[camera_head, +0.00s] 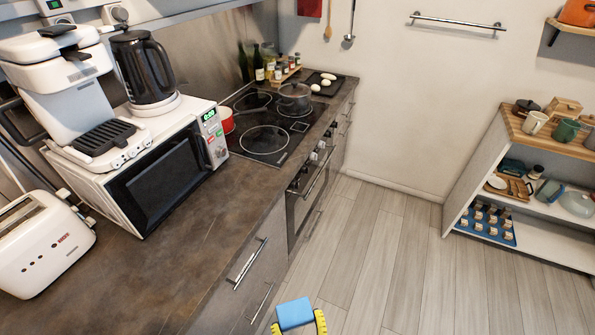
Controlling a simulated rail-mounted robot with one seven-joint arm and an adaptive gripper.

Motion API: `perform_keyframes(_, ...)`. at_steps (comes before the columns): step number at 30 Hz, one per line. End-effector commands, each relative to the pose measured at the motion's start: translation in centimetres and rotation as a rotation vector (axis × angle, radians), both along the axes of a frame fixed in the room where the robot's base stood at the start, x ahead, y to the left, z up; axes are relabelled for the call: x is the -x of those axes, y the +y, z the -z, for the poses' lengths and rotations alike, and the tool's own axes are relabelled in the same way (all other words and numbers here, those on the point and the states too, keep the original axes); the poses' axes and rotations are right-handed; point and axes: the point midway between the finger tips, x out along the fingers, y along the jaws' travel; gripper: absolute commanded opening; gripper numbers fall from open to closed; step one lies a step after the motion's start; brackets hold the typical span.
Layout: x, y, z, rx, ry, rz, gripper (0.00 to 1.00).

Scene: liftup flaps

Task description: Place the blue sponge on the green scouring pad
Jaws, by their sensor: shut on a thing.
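The blue sponge (295,313) is a small light-blue block at the bottom edge of the view, in front of the counter's lower cabinets. My gripper (299,325), with yellow ribbed fingers on both sides of the sponge, is shut on it and holds it up above the floor. Only the finger ends show; the rest of my gripper is below the frame. I cannot make out the green scouring pad in this view.
The dark counter (190,263) holds a toaster (42,243), a microwave (165,175) and a black kettle (143,68). Beyond is a cooktop (265,138) with a grey pot (294,97). A crowded shelf unit (470,180) stands at right. The wood floor between is clear.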

Motion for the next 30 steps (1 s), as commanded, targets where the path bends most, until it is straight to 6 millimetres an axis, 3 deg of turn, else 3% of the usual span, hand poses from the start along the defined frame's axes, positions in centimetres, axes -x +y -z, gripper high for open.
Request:
perform_keyframes(1,0.1,0.0,-2.1,0.0,0.001,-0.001,0.58)
perform_keyframes(8,0.4,0.1,-9.1,0.001,0.0,-0.003,0.58)
perform_keyframes(24,1.7,0.1,-30.5,0.002,0.002,-0.003,0.58)
perform_keyframes(30,2.2,0.1,-36.5,0.0,0.004,-0.002,0.58)
